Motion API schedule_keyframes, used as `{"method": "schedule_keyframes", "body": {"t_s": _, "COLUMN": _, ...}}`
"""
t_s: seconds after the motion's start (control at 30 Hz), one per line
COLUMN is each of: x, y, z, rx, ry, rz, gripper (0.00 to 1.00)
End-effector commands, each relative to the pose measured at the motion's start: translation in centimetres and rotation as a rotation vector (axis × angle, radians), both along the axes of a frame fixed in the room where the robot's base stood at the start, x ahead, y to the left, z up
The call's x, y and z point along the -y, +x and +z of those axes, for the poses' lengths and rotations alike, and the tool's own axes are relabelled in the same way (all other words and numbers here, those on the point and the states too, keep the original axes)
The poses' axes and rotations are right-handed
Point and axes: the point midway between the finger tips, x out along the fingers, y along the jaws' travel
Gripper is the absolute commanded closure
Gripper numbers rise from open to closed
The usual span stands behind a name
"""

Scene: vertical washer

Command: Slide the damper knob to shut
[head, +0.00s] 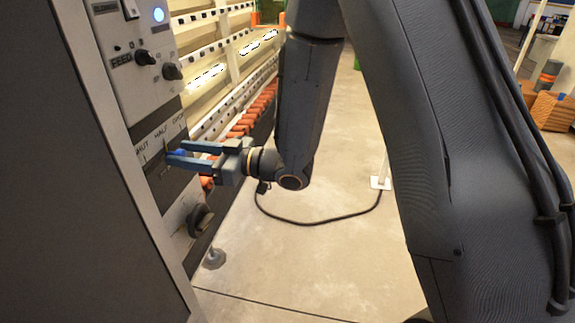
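The damper panel (152,133) is a pale plate on the machine's front, labelled SHUT at left, HALF in the middle and OPEN at right. The bright blue damper knob (180,153) shows below the labels, mostly hidden by my fingers. Its exact place along the scale is hard to tell. My gripper (174,154) reaches in from the right, with its two blue fingers at the panel and the knob between their tips. I cannot tell whether the fingers press on the knob or stand loosely around it.
Above are a control panel with a black FEED knob (145,58), another black knob (172,71) and a lit blue button (158,15). A dark rotary knob (200,219) sits below. A black cable (320,222) lies on the open floor.

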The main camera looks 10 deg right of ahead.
Motion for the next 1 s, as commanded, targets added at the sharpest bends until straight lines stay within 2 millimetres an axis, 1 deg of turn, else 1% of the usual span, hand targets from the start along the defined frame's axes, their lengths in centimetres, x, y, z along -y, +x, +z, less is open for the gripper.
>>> {"method": "schedule_keyframes", "body": {"t_s": 0.03, "x": 0.8, "y": -0.1, "z": 0.0, "rx": 0.003, "ry": 0.001, "rz": -0.005, "gripper": 0.59}}
{"method": "schedule_keyframes", "body": {"t_s": 0.17, "x": 2.6, "y": -0.6, "z": 0.0, "rx": 0.003, "ry": 0.001, "rz": -0.009, "gripper": 0.59}}
{"method": "schedule_keyframes", "body": {"t_s": 0.4, "x": 6.4, "y": -2.3, "z": -0.1, "rx": 0.003, "ry": 0.001, "rz": -0.008, "gripper": 0.59}}
{"method": "schedule_keyframes", "body": {"t_s": 0.47, "x": 6.6, "y": -1.5, "z": -0.4, "rx": -0.002, "ry": -0.04, "rz": -0.044, "gripper": 0.59}}
{"method": "schedule_keyframes", "body": {"t_s": 0.67, "x": 8.5, "y": 0.9, "z": -2.2, "rx": -0.035, "ry": -0.165, "rz": -0.168, "gripper": 0.59}}
{"method": "schedule_keyframes", "body": {"t_s": 0.8, "x": 10.3, "y": 2.2, "z": -3.4, "rx": -0.065, "ry": -0.245, "rz": -0.253, "gripper": 0.59}}
{"method": "schedule_keyframes", "body": {"t_s": 1.0, "x": 13.2, "y": 3.6, "z": -5.0, "rx": -0.124, "ry": -0.354, "rz": -0.371, "gripper": 0.59}}
